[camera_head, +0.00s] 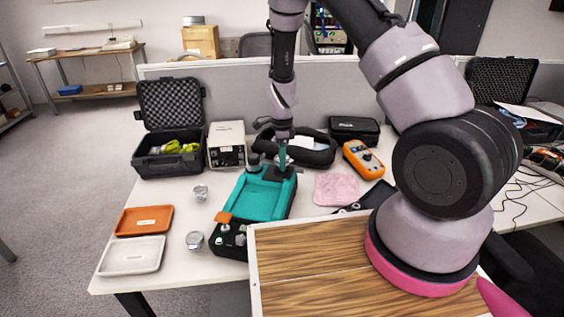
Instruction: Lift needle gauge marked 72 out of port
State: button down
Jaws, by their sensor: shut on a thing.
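A teal and black calibration device (262,198) lies on the white table, with a dark block at its far end and knobs at its near end. My gripper (283,150) points down over the device's far right end and is shut. A narrow teal upright piece (282,158) shows at the jaws, just above the dark block; I take it for the needle gauge. No number can be read on it. Whether its lower end is in the port or clear of it cannot be told. A dark round knob-like part (254,162) stands at the device's far left corner.
Two small metal pieces (194,240) (200,192) stand left of the device. Orange (144,220) and white (132,255) trays lie further left. A black case (170,125), beige box (226,144), black pouch (318,155), orange meter (363,159) and pink cloth (336,189) surround it.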

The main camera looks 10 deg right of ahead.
notch_tip(320, 180, up, 14)
dwell(1.0)
